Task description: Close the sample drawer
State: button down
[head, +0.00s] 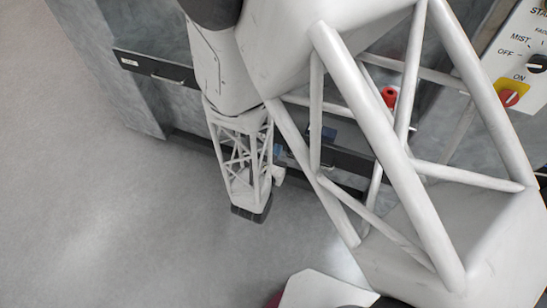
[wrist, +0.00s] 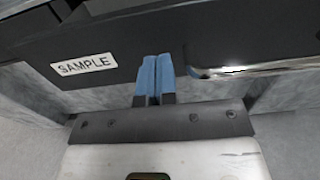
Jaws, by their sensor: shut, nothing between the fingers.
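In the wrist view the sample drawer's black front (wrist: 120,40) crosses the top. It bears a white SAMPLE label (wrist: 84,65) at left and a shiny handle (wrist: 250,68) at right. My gripper's blue fingers (wrist: 154,80) are shut together with nothing between them. Their tips are at the drawer front, between label and handle; whether they touch it I cannot tell. In the head view a blue finger (head: 277,151) shows beside my white truss arm. A dark front (head: 345,160) shows there partly, behind the arm; most of it is hidden.
Another black drawer front (head: 155,68) with a small label and handle is at upper left in the head view. A control panel (head: 520,60) with a red-and-yellow knob (head: 510,97) is at upper right. A red knob (head: 390,96) shows through my arm's struts. Grey floor (head: 130,220) lies open at left.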

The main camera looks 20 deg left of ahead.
jog(key=shift+w, duration=0.8)
jog(key=shift+w, duration=0.1)
jog(key=w, duration=1.5)
jog(key=shift+w, duration=0.35)
jog(key=shift+w, duration=0.15)
jog(key=s, duration=1.5)
dwell(0.3)
